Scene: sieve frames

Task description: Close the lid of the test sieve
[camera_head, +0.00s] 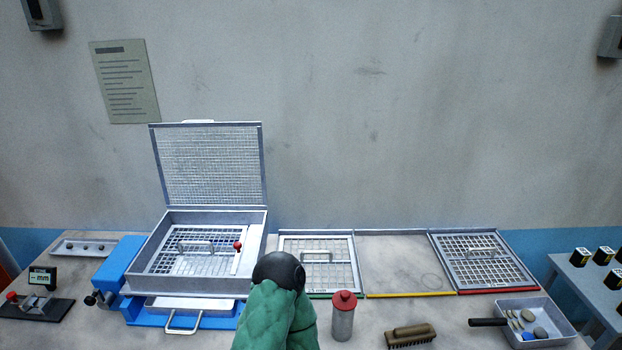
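The test sieve (152,284) is a grey metal box on a blue base (121,262) at the left of the table. Its mesh lid (208,165) stands open, nearly upright along the back edge, with a small pale handle (198,122) on its top edge. Inside the box lies a grid frame (185,262) with a bar handle (196,246). A red knob (238,245) sits at the right of this frame. A tray with a loop handle (183,325) shows at the front of the base. No fingers of my left or right gripper show in this view.
To the right lie a grid frame (317,236), an empty yellow-edged bay (400,247) and another grid frame (482,232). In front are a red-capped bottle (343,322), a brush (411,334) and a pan with stones (559,313). A gauge stand (38,305) is at far left.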

